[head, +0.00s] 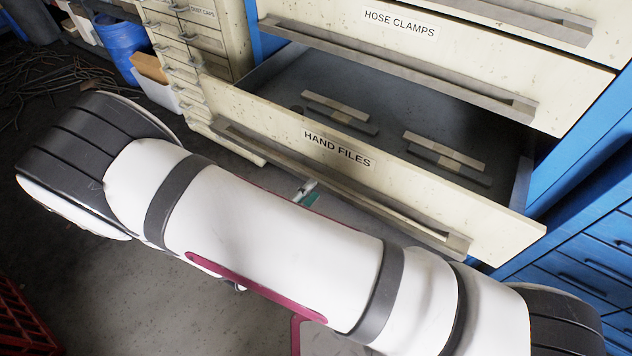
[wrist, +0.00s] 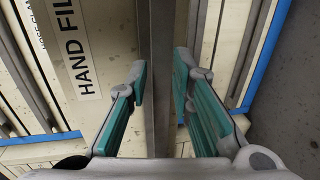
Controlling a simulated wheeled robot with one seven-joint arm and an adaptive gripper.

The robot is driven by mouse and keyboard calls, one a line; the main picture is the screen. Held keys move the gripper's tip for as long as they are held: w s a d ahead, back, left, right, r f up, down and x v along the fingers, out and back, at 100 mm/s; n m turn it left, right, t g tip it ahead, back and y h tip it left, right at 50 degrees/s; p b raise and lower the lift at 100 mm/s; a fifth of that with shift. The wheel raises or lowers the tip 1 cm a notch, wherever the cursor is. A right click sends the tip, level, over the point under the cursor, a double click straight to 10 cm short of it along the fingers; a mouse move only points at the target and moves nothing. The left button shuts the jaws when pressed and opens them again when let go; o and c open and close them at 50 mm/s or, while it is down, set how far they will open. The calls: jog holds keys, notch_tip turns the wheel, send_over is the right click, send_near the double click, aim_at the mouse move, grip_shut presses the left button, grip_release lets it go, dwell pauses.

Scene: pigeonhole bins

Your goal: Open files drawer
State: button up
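The HAND FILES drawer (head: 240,105) is cream, with a black-on-white label, and stands pulled well out of the blue cabinet. Its inside shows, with several flat pale and dark bars lying on the grey floor. Its long grey handle (head: 400,220) runs along the front. In the head view only a bit of my gripper (head: 309,193) shows at the handle, mostly hidden behind my arm.
The HOSE CLAMPS drawer (head: 400,50) is directly above. Blue drawers (head: 590,265) stand at the right. A small-drawer cabinet (head: 190,40), an open cardboard box (head: 152,70) and a blue bin (head: 122,42) are at the left. A red crate (head: 22,310) sits lower left; cables lie on the floor.

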jog(key=v, duration=0.6)
jog(key=shift+s+a, duration=0.25)
jog(key=shift+w, duration=0.1)
